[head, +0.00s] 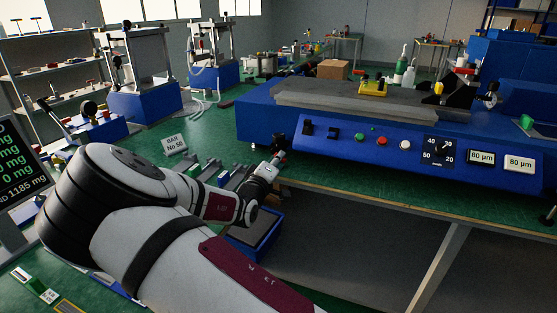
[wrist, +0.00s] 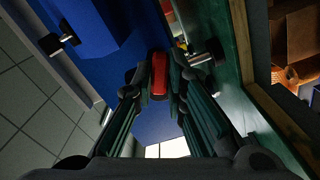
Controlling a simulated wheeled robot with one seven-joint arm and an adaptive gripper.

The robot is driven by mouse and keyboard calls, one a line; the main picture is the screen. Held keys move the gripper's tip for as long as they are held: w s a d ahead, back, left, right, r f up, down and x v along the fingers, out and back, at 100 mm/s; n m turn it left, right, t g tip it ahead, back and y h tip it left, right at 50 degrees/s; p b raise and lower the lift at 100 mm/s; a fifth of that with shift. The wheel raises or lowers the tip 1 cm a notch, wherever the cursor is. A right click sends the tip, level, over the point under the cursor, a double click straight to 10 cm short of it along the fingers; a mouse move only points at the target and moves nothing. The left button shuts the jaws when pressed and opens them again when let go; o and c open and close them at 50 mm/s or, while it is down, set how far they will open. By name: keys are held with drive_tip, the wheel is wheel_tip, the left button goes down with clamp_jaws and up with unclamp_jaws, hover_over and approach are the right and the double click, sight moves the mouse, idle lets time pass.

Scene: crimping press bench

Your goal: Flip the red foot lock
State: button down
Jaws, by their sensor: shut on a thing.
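The red foot lock (wrist: 159,76) is a small rounded red piece in the upper middle of the wrist view. My gripper (wrist: 160,88) has its two dark fingers closed on either side of it, with the tips touching its sides. In the head view my gripper (head: 277,158) is at the left end of the long blue machine, near the bench edge. The foot lock is too small there to make out clearly, and my fingers partly hide its sides in the wrist view.
The blue machine (head: 352,140) with buttons and a dial stands right of my gripper. Black knobs on metal stems stick out at left (wrist: 51,44) and right (wrist: 207,54) in the wrist view. A blue open box (head: 256,240) is below my wrist. A "BAR No 50" sign (head: 174,144) stands left.

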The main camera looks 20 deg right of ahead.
drive_tip(key=shift+w+a+f+m+b, duration=0.25)
drive_tip(key=shift+m+b, duration=0.35)
drive_tip(key=shift+m, duration=1.6)
drive_tip(key=shift+w+a+f+m+b, duration=0.2)
drive_tip(key=shift+m+b, duration=0.35)
drive_tip(key=shift+m, duration=1.65)
drive_tip(key=shift+w+a+f+m+b, duration=0.2)
drive_tip(key=shift+m+b, duration=0.4)
drive_tip(key=shift+m, duration=1.6)
drive_tip(key=c, duration=1.6)
unclamp_jaws()
drive_tip(key=shift+r, duration=0.1)
drive_tip(key=shift+c, duration=0.2)
drive_tip(key=shift+a, duration=0.2)
